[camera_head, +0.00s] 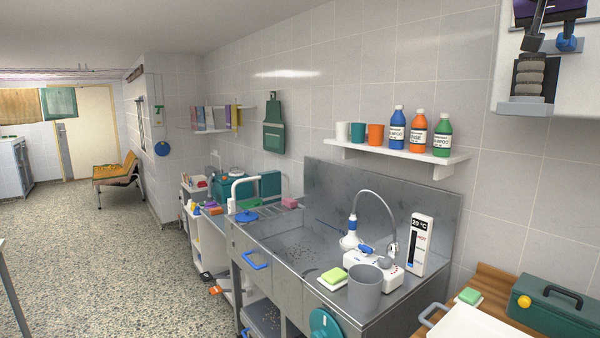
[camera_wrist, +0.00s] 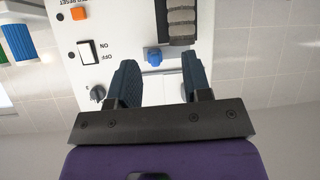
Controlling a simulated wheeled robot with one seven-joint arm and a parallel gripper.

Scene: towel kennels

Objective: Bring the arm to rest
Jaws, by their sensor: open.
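My gripper (camera_head: 550,42) is at the top right of the head view, in front of a white wall-mounted unit (camera_head: 508,62). Its purple body shows at the picture's edge. In the wrist view my gripper (camera_wrist: 160,78) has its two dark fingers apart, with nothing held between them. Beyond the fingers is the front of the white unit (camera_wrist: 120,25), with an ON/OFF switch (camera_wrist: 88,52), an orange button (camera_wrist: 79,14), a dark knob (camera_wrist: 98,92) and a small blue part (camera_wrist: 153,55). Whether the fingers touch the unit cannot be told.
A stack of grey pads (camera_head: 530,77) sits in the unit's dark holder, just below my gripper. A shelf (camera_head: 400,158) with bottles and cups is to the left. Below are a steel sink counter (camera_head: 290,250) and a green toolbox (camera_head: 550,308). Speckled floor (camera_head: 110,260) is open at left.

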